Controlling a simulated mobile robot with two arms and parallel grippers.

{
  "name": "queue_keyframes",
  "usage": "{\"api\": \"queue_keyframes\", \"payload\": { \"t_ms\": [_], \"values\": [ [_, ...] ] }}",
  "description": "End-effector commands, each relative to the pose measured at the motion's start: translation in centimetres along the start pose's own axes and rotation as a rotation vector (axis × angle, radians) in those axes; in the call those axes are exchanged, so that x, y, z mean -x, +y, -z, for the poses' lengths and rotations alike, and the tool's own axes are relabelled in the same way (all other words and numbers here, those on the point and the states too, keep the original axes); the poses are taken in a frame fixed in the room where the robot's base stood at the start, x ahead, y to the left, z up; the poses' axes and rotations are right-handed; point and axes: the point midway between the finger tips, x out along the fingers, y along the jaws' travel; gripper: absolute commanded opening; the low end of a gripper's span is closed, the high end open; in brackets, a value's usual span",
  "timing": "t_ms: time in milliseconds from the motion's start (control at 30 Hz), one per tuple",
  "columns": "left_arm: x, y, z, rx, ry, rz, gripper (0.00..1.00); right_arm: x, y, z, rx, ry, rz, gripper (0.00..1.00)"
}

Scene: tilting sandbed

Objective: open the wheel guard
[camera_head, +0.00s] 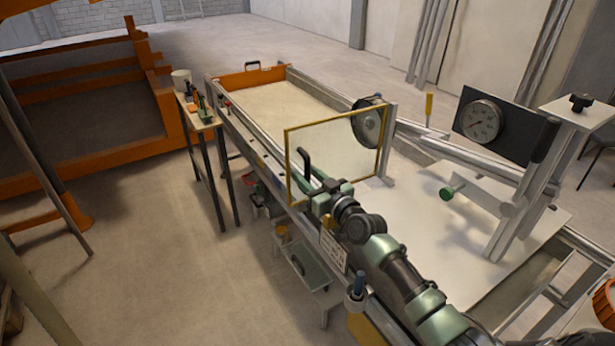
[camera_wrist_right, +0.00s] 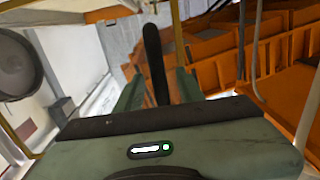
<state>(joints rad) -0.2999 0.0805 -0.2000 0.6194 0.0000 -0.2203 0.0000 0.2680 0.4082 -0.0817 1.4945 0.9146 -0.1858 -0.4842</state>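The wheel guard (camera_head: 336,152) is a clear panel in a thin yellow frame, standing upright in front of the dark round wheel (camera_head: 368,122). A black curved handle (camera_head: 304,163) is at its left edge. My right gripper (camera_head: 314,180) is at this handle, its arm reaching in from the lower right. In the right wrist view, the green fingers of the right gripper (camera_wrist_right: 159,90) are apart, with the black handle (camera_wrist_right: 153,52) between them. Gaps show on both sides of the handle. My left gripper is not in view.
The long sandbed (camera_head: 275,108) extends behind the guard. A small table with tools (camera_head: 203,120) stands left of the bed. Open floor (camera_head: 150,230) lies at the left.

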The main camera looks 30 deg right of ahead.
Motion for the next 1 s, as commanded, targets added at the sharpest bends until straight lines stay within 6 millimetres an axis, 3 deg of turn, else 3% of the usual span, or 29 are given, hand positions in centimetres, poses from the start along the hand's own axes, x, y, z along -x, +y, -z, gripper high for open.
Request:
{"api": "queue_keyframes", "payload": {
  "t_ms": [267, 700, 1000],
  "values": [
    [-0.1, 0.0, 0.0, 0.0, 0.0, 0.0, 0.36, 0.5, 0.0, -0.1, 0.0, -0.001, 0.0, 0.38],
    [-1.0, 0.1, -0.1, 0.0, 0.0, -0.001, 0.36, 7.0, 0.0, -0.2, 0.0, -0.001, 0.0, 0.38],
    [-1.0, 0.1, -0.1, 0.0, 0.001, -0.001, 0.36, 7.8, 0.0, 0.0, 0.001, 0.0, 0.0, 0.38]
  ]
}}
